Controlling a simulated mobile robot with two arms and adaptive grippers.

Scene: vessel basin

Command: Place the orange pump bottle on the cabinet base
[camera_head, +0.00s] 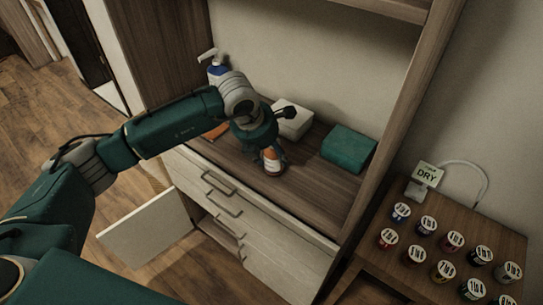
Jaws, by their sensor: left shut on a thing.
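The orange bottle (272,161) has a pale label and is upright at the wooden cabinet base (318,196), near its front edge. My left gripper (271,148) comes down over it from above and is shut on it. The gripper hides the bottle's top, so its pump does not show. The bottle's bottom is at or just above the wood; I cannot tell if it touches. My right gripper is out of view.
A blue and white pump bottle (217,70), a white box (293,121) and a teal box (349,148) stand on the cabinet base. A lower cabinet door (150,232) hangs open. At right, a side table holds several numbered jars (427,223) and a DRY sign (427,174).

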